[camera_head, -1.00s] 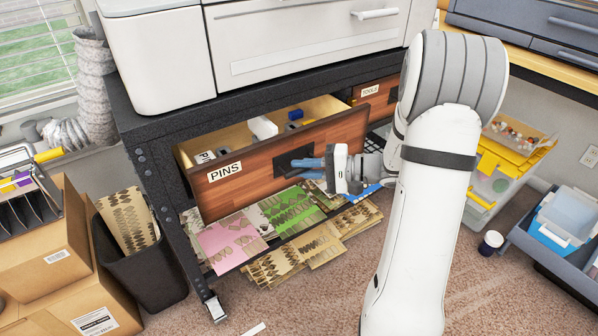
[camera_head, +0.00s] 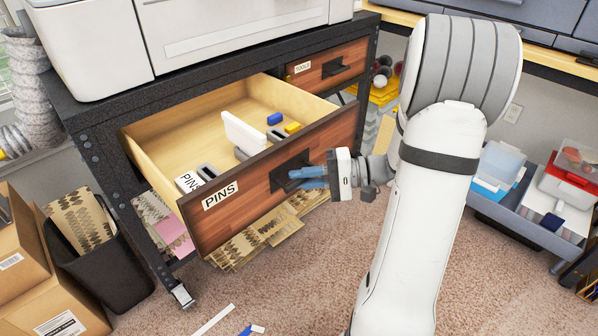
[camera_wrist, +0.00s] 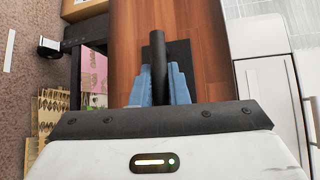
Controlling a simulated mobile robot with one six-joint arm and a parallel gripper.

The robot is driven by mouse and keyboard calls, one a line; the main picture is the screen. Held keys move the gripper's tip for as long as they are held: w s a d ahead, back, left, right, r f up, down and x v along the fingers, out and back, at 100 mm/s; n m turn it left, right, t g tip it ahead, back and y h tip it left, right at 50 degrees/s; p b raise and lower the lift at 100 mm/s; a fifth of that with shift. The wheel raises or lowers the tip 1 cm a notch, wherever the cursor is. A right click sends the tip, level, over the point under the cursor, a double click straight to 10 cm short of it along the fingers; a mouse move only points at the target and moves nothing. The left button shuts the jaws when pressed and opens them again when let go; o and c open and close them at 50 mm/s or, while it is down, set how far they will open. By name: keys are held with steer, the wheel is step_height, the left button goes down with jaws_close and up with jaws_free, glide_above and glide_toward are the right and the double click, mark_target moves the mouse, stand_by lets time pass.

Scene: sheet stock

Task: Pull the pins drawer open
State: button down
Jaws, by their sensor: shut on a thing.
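The pins drawer (camera_head: 240,205) has a brown wood front with a white "PINS" label (camera_head: 220,195) and stands well out of the black bench. Its inside shows, with a white block, a blue piece, a yellow piece and grey items. My gripper (camera_head: 308,177) is at the dark handle (camera_head: 290,170) on the drawer front. In the wrist view its blue fingers (camera_wrist: 161,85) lie on both sides of the black handle bar (camera_wrist: 158,62) and are shut on it. The far end of the handle's grip is partly hidden by the fingers.
The tools drawer (camera_head: 328,64) is shut to the right. A black bin (camera_head: 105,262) and cardboard boxes (camera_head: 38,292) stand at left. Patterned sheets (camera_head: 250,240) lie below the drawer. A grey-blue cart (camera_head: 520,220) is at right. Carpet in front is mostly clear.

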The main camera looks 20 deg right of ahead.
steer(key=shift+s, duration=0.2)
steer(key=c, duration=1.4)
jaws_free()
steer(key=p+v, duration=0.1)
steer(key=v, duration=0.7)
steer(key=shift+p, duration=0.4)
steer(key=shift+w+r, duration=0.1)
